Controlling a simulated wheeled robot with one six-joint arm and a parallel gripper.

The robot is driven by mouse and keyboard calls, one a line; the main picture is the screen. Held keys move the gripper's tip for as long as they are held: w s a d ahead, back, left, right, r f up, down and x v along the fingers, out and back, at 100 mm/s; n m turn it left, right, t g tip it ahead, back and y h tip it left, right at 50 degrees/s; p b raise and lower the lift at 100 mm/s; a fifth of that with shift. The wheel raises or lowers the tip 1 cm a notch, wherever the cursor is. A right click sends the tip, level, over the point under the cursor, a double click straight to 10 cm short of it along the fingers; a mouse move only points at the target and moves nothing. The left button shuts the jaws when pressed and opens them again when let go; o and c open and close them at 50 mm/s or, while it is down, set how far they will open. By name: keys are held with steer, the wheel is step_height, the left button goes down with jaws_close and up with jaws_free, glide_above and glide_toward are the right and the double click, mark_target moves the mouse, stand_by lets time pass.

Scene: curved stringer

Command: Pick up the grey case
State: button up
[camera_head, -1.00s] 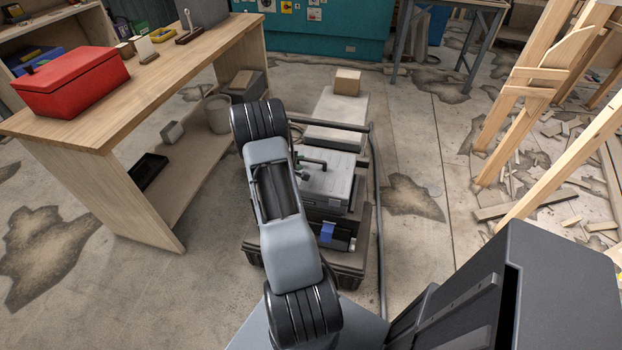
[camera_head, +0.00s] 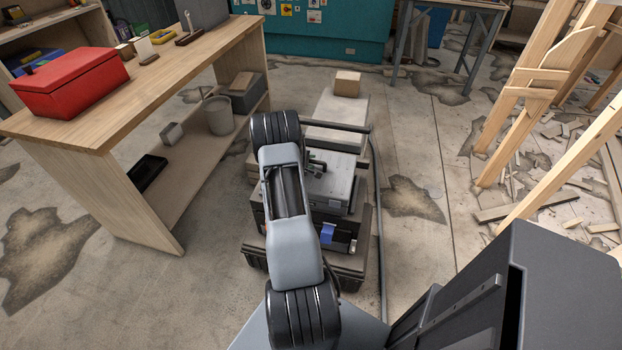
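The grey case (camera_head: 338,187) is a flat, light grey box in the middle of the view. It lies on top of a dark box (camera_head: 345,262) on the floor. My arm crosses in front of it and hides its left part. Small dark parts show on the case's top beside my arm. I cannot tell whether they are the case's handle or part of my gripper. The rest of my gripper is hidden behind my arm, so its opening and any contact with the case do not show.
A wooden workbench (camera_head: 150,85) with a red box (camera_head: 70,82) stands at the left. A grey bucket (camera_head: 218,115) is on its lower shelf. A small cardboard box (camera_head: 347,83) sits on a pale block behind the case. Wooden frames and debris lie at the right.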

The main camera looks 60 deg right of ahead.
jaws_close()
stand_by(1.2)
steer(key=shift+r, duration=0.15)
